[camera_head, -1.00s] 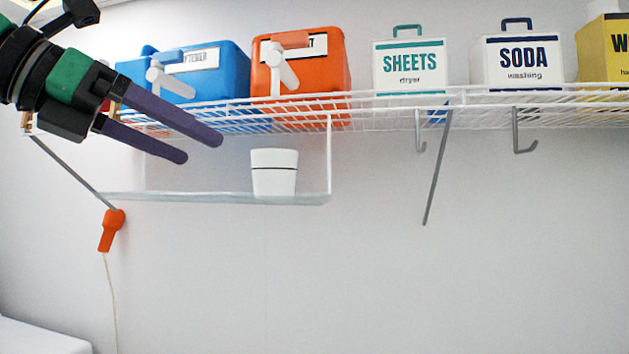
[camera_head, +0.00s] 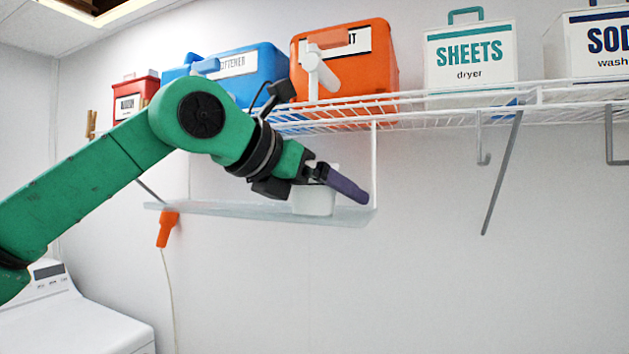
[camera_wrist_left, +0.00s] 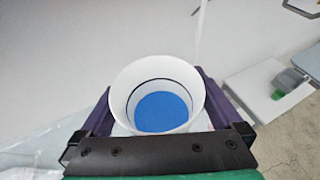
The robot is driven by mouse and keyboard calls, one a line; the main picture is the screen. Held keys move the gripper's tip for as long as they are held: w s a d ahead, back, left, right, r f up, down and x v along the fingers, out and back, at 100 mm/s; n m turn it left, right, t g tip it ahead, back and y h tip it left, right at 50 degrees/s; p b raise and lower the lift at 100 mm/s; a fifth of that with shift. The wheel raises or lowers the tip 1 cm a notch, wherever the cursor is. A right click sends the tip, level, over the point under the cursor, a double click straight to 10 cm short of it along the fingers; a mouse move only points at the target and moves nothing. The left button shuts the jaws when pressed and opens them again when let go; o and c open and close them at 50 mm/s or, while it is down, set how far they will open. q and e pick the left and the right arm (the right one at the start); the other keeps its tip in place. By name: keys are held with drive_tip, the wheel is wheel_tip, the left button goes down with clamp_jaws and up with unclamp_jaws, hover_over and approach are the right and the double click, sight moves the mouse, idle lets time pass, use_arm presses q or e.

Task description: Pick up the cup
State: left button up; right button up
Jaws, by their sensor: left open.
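The white cup (camera_head: 315,201) stands on the clear hanging tray (camera_head: 250,210) under the wire shelf, partly hidden behind my left gripper. In the left wrist view the cup (camera_wrist_left: 157,72) shows from above, with a dark ring line inside and a blue bottom. My left gripper (camera_head: 347,187) is at the cup, with its purple fingers on both sides of it. In the left wrist view the left gripper's fingers (camera_wrist_left: 157,105) are apart, the cup between them. Contact with the cup cannot be told. My right gripper is not in view.
Above the tray, a white wire shelf (camera_head: 430,117) holds a blue box (camera_head: 262,65), an orange box (camera_head: 375,60) and white boxes. Hooks and a grey brace hang below it. An orange plug-like piece (camera_head: 167,228) hangs at left. A white machine (camera_head: 75,315) stands lower left.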

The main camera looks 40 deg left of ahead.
use_arm(q)
drive_tip(key=shift+s+a, duration=0.1)
drive_tip(key=shift+s, duration=0.05)
drive_tip(key=shift+c, duration=0.3)
drive_tip(key=c, duration=1.1)
drive_tip(key=shift+c, duration=0.3)
